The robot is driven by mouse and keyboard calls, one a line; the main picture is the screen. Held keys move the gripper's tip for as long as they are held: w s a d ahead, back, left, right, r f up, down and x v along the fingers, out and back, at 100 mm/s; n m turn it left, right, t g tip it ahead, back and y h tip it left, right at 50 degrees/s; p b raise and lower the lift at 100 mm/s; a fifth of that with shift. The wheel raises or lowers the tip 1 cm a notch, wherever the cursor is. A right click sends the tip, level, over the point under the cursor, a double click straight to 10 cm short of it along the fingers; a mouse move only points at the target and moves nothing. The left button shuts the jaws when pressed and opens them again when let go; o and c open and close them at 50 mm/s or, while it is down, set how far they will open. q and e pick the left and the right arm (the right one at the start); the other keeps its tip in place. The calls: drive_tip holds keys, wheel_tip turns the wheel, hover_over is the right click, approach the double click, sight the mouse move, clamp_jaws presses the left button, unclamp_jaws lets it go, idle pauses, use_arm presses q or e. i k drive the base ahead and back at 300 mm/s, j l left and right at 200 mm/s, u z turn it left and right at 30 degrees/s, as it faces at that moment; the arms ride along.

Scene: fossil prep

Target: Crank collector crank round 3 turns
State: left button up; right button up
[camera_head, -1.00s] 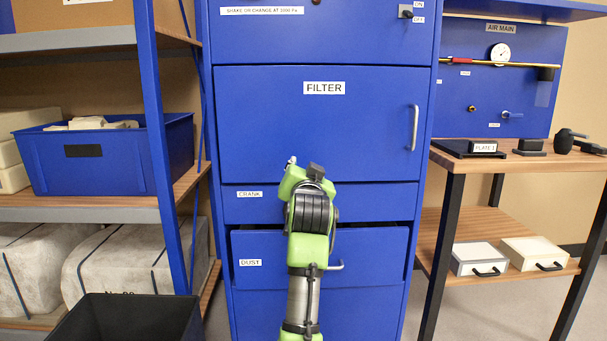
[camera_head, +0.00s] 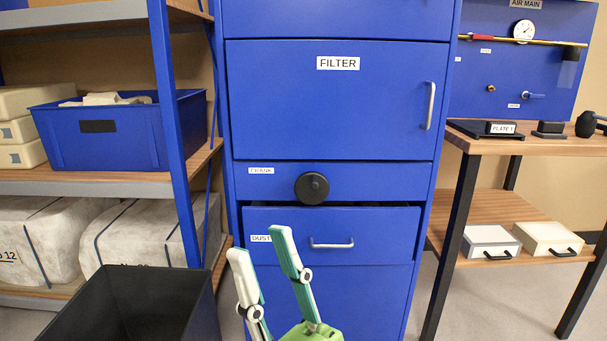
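The collector crank (camera_head: 312,188) shows as a round black disc with a small centre, on the blue panel labelled CRANK, below the FILTER door. A separate handle on it cannot be made out. My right gripper (camera_head: 258,244) rises from the bottom edge in front of the DUST drawer, below and left of the crank in the picture. Its two white and teal fingers are spread apart with nothing between them. It is apart from the crank. My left gripper is not in view.
The DUST drawer (camera_head: 370,241) stands slightly out below the crank, with a bar handle (camera_head: 331,244). The FILTER door (camera_head: 327,110) is shut. A black bin (camera_head: 183,310) stands lower left by the shelf (camera_head: 95,187). A wooden bench (camera_head: 560,146) is at right.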

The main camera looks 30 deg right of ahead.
sight(312, 193)
drive_tip(key=l+u, duration=0.1)
drive_tip(key=l, duration=0.4)
drive_tip(key=l+u, duration=0.1)
drive_tip(key=l, duration=0.35)
drive_tip(key=k+l+u, duration=0.1)
drive_tip(key=l, duration=0.85)
drive_tip(key=k+l+u, duration=0.15)
drive_tip(key=l, duration=0.3)
drive_tip(key=l+u, duration=0.1)
drive_tip(key=l, duration=0.4)
drive_tip(key=k+l+u, duration=0.1)
drive_tip(key=l, duration=0.35)
drive_tip(key=k+l+u, duration=0.1)
drive_tip(key=l, duration=0.35)
drive_tip(key=k, duration=0.1)
